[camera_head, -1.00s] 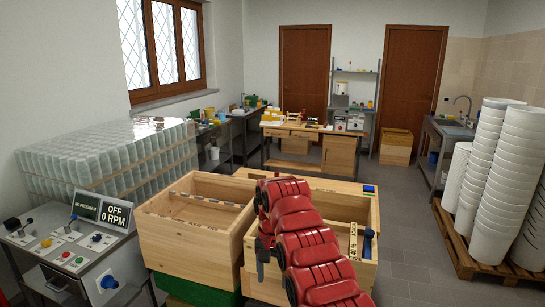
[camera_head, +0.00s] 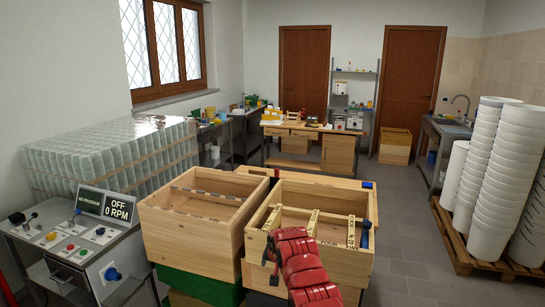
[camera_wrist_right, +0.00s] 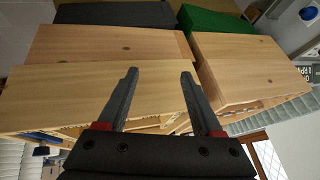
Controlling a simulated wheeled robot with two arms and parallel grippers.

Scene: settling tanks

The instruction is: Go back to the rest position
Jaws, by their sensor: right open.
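My right gripper (camera_head: 270,256) is at the front left of the right-hand wooden box in the head view, with its red arm coming up from the bottom edge. In the right wrist view the gripper (camera_wrist_right: 168,78) has its two dark fingers apart with nothing between them. A wooden box wall (camera_wrist_right: 90,86) shows behind the fingers; I cannot tell whether they touch it. The right wooden box (camera_head: 300,260) is open at the top, with several light wooden bars (camera_head: 312,222) across it. My left gripper is not in view.
A second open wooden box (camera_head: 190,238) stands to the left on a green base (camera_head: 200,288). A control panel (camera_head: 80,245) reading 0 RPM is at far left. Stacked white buckets (camera_head: 490,170) stand on a pallet at right. The floor (camera_head: 410,230) between is clear.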

